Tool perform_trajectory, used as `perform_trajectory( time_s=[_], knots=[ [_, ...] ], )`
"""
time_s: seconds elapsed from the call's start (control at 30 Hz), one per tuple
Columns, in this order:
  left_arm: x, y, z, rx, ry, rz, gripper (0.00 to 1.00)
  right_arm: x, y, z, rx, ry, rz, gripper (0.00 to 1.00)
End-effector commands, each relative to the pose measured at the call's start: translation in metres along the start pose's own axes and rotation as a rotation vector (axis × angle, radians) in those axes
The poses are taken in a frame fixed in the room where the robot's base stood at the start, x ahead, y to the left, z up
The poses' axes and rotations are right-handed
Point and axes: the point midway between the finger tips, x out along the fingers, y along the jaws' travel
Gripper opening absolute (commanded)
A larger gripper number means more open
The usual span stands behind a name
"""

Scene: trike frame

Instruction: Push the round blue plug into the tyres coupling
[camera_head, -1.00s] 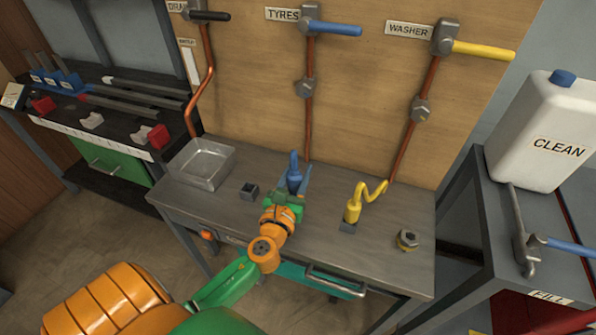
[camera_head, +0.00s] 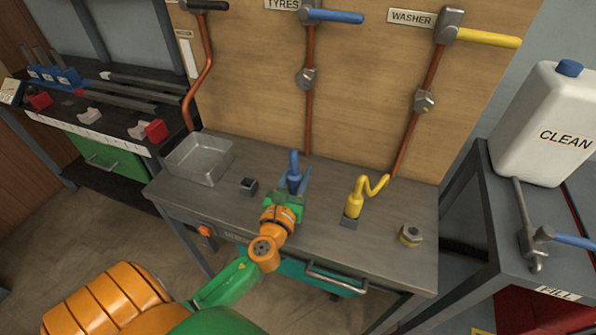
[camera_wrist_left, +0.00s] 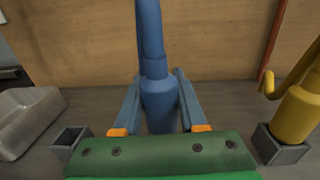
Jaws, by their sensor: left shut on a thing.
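The round blue plug (camera_head: 293,175) stands upright at the bench, with its blue hose rising from the top. It also shows large in the left wrist view (camera_wrist_left: 159,100). My left gripper (camera_head: 294,188) is shut on the blue plug, a finger on each side of its body. The plug's lower end is hidden behind the gripper. The tyres coupling (camera_head: 306,78) is a grey fitting on the copper pipe below the TYRES label (camera_head: 283,4), on the wooden board above and behind the plug. My right gripper is not in view.
A yellow plug (camera_head: 353,203) stands in a holder to the right, with a brass nut (camera_head: 411,235) beyond it. A small empty square holder (camera_head: 248,186) and a metal tray (camera_head: 199,158) lie to the left. The washer coupling (camera_head: 424,101) is on the board.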

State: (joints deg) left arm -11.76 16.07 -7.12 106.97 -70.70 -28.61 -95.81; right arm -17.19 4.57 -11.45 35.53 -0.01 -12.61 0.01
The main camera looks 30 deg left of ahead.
Motion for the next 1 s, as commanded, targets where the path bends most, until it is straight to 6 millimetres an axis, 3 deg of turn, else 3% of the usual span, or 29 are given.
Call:
perform_trajectory(
  time_s=[0.77,0.8,0.9,1.0],
  knots=[
    [0.0,0.0,-0.021,0.0,-0.001,0.0,0.0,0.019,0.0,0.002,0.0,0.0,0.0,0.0],
    [0.0,0.0,-0.02,0.0,-0.001,0.0,0.46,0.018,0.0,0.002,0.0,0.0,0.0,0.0],
    [0.0,0.0,-0.019,0.0,-0.001,0.0,0.73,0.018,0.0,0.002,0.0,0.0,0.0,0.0],
    [0.0,0.0,-0.019,0.0,-0.001,0.0,0.76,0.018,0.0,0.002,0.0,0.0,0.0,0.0]
  ],
)
